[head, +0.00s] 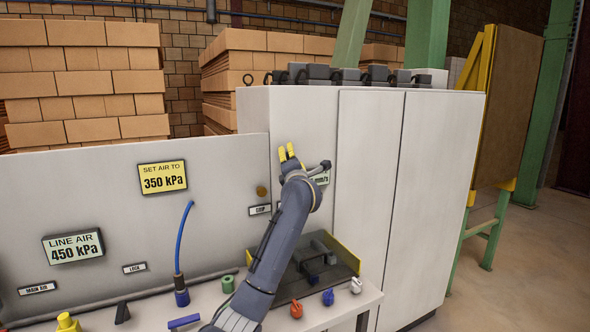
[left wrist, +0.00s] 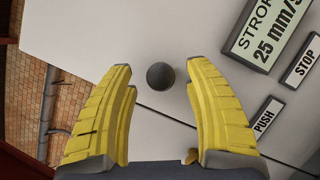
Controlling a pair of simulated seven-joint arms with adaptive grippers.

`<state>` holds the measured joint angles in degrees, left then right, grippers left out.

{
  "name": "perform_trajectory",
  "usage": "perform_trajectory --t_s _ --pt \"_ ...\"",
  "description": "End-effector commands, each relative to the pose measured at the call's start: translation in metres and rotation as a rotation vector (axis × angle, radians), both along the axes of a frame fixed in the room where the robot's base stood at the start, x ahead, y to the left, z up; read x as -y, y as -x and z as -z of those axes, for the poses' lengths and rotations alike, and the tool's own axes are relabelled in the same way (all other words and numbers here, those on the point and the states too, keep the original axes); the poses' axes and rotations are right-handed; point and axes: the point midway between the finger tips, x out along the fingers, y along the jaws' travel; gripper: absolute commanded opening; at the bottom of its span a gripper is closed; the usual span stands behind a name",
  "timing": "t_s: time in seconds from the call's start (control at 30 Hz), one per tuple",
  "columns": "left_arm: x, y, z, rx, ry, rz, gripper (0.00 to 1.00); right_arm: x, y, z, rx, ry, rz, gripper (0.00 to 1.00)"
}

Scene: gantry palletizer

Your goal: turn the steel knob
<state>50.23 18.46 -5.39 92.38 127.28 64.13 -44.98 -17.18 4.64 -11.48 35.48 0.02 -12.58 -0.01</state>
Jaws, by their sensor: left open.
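My left gripper (head: 287,152) is raised in front of the grey panel and cabinet, with yellow fingers. In the left wrist view its fingers are spread, with nothing held. A round dark grey knob (left wrist: 160,76) shows between the fingertips against the pale panel; I cannot tell its distance from them or whether it is steel. In the head view I cannot make it out near the gripper. A silver-grey knob-like piece (head: 356,285) is on the bench at the front right. My right gripper is not in view.
A stroke display (left wrist: 266,32) reads 25 mm/s, beside STOP (left wrist: 304,60) and PUSH (left wrist: 267,115) labels. The bench (head: 335,315) has a red knob (head: 296,309), a blue one (head: 328,297) and a yellow-edged dark tray (head: 345,252). A blue hose (head: 181,235) rises left of my arm.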

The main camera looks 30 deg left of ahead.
Motion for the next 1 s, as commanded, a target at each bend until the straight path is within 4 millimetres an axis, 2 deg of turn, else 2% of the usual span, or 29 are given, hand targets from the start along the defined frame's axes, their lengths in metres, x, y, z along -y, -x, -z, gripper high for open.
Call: perform_trajectory --t_s 0.3,0.5,0.7,1.0 --pt "0.035 0.043 0.011 0.001 -0.002 0.003 0.53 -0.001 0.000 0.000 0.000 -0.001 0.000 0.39" --pt "0.051 0.063 0.015 0.001 -0.002 0.003 0.53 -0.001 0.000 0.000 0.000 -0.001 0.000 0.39" --pt "0.059 0.074 0.018 0.001 -0.003 0.003 0.53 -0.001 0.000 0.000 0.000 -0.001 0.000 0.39" --pt "0.061 0.076 0.018 0.001 -0.004 0.003 0.53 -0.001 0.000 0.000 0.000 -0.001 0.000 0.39"
